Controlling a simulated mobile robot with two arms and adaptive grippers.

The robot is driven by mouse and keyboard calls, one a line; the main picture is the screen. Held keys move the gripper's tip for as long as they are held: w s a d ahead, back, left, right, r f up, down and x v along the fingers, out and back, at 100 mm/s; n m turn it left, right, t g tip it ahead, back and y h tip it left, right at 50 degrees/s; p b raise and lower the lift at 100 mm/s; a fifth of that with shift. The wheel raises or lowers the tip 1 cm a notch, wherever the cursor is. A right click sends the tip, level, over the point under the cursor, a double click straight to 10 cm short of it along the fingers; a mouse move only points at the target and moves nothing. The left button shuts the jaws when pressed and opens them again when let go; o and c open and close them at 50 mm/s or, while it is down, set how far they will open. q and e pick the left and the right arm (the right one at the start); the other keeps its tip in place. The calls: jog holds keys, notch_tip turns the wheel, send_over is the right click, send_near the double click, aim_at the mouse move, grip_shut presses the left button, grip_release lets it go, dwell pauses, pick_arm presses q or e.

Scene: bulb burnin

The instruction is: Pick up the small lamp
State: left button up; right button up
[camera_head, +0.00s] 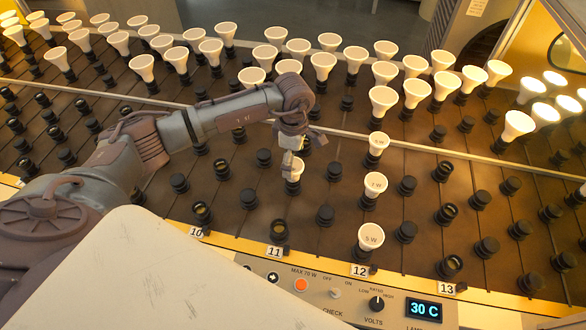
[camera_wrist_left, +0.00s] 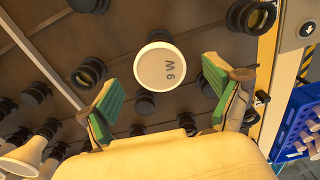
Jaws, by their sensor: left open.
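A small white lamp (camera_head: 293,169) with a round face stands in a dark socket on the brown board, just under my left gripper in the head view. My left gripper (camera_head: 292,148) comes down over it and hides part of it. In the left wrist view the same lamp (camera_wrist_left: 160,67) shows its round face with a wattage mark. The open green-padded fingers of my left gripper (camera_wrist_left: 159,76) are on either side of it, with a visible gap. My right gripper is in neither view.
Other small lamps (camera_head: 375,184) (camera_head: 371,237) stand in a column to the right. Many larger white lamps (camera_head: 383,100) fill the back rows. Empty dark sockets (camera_head: 325,215) surround the lamp. A control panel (camera_head: 340,295) runs along the front. A blue crate (camera_wrist_left: 290,122) shows in the wrist view.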

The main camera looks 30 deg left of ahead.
pick_arm(q)
notch_tip(320, 180, down, 4)
jog(key=shift+a+r+p, duration=0.1)
jog(key=shift+r+p, duration=0.15)
jog(key=shift+p, duration=0.15)
jog(key=shift+f, duration=0.15)
jog(key=c, duration=1.3)
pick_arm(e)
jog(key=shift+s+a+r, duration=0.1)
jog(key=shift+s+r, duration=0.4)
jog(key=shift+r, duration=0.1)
